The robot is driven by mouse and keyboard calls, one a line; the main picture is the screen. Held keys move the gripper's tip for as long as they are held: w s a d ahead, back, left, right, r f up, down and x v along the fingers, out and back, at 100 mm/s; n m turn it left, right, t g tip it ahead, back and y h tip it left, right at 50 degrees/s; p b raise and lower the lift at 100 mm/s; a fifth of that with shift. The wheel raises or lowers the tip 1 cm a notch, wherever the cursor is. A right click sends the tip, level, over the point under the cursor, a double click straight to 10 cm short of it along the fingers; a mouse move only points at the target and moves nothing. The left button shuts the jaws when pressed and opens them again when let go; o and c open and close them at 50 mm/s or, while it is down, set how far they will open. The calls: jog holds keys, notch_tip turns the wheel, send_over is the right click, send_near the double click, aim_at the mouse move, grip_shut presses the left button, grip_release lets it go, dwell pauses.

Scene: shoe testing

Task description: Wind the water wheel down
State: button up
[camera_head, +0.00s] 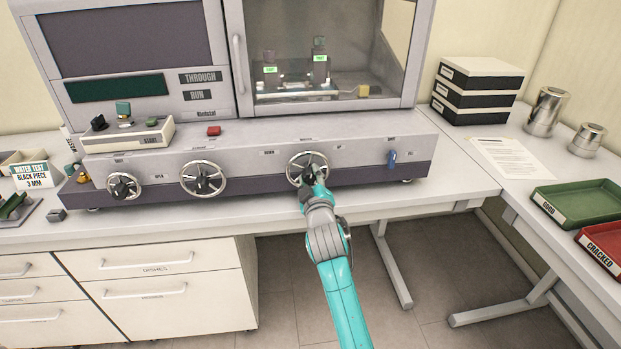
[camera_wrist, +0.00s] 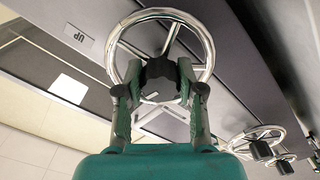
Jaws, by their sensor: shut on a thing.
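The water wheel (camera_head: 301,158) is a silver spoked handwheel on the front of the grey machine, the rightmost of three wheels. A label reading DOWN stands at its left and a label reading UP at its right. In the wrist view the wheel (camera_wrist: 160,13) fills the upper middle, with the UP label (camera_wrist: 79,38) at its left. My gripper (camera_head: 309,180) reaches the wheel from the front. In the wrist view my gripper (camera_wrist: 160,85) is shut on the wheel's dark hub knob (camera_wrist: 158,68), a finger at each side. The fingers hide part of the wheel's lower rim.
Two more handwheels, the middle one (camera_head: 203,178) and the left one (camera_head: 123,186), sit further left. A blue switch (camera_head: 391,159) is at the right. A green tray (camera_head: 580,203) and a red tray (camera_head: 604,244) lie on the right bench. Drawers (camera_head: 165,285) are below.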

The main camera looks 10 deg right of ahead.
jog(key=shift+n, duration=0.9)
jog(key=o, duration=1.1)
jog(key=shift+o, duration=0.2)
jog(key=shift+s, duration=0.1)
jog(key=s, duration=1.1)
jog(key=shift+s+a, duration=0.4)
jog(key=shift+a, duration=0.05)
